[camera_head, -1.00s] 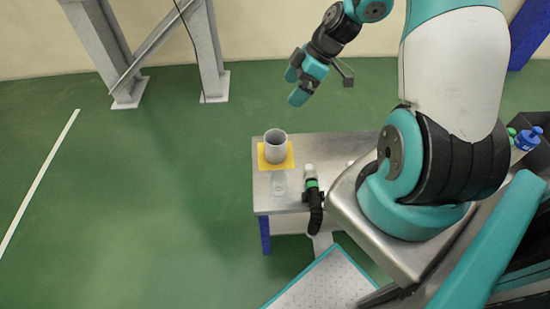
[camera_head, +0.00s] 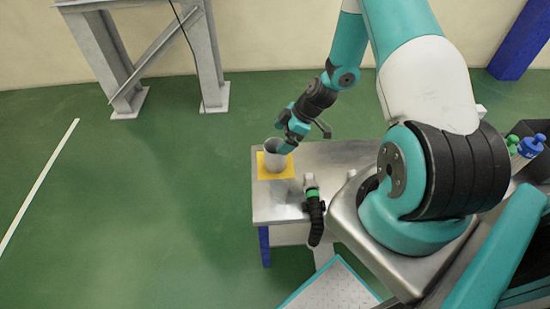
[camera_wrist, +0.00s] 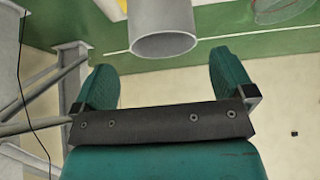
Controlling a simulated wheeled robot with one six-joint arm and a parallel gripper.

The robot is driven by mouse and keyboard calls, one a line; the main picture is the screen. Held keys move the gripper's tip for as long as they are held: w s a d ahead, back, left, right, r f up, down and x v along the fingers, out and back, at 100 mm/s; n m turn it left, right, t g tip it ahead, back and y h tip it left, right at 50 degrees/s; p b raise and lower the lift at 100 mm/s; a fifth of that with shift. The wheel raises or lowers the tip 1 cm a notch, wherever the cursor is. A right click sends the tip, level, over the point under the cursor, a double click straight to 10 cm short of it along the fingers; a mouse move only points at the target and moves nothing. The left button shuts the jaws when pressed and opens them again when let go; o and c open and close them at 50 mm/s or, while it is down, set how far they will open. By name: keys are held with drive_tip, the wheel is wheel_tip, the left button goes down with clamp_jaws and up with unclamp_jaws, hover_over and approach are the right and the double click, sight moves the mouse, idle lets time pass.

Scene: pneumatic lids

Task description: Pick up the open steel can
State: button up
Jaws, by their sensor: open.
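The open steel can (camera_head: 272,155) is a grey cylinder standing upright on a yellow square (camera_head: 265,174) at the table's far left corner. My gripper (camera_head: 284,146) is close by its upper right side in the head view, and partly covers its rim. In the wrist view the can (camera_wrist: 163,25) appears between the two teal fingers and slightly beyond their tips. My gripper (camera_wrist: 163,68) is open, with clear gaps on both sides of the can. Whether a finger touches the can cannot be told from the head view.
The table (camera_head: 270,208) also bears a black hose with a green band (camera_head: 314,210), in front of the can. A clear round thing (camera_wrist: 288,10) shows at the wrist view's upper right. Green floor left of the table is clear.

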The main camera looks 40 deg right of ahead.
sight(275, 146)
drive_tip(key=x, duration=0.5)
drive_tip(key=shift+s+f, duration=0.1)
drive_tip(key=shift+s, duration=0.15)
drive_tip(key=shift+d, duration=0.1)
drive_tip(key=c, duration=1.2)
drive_tip(key=shift+c, duration=0.2)
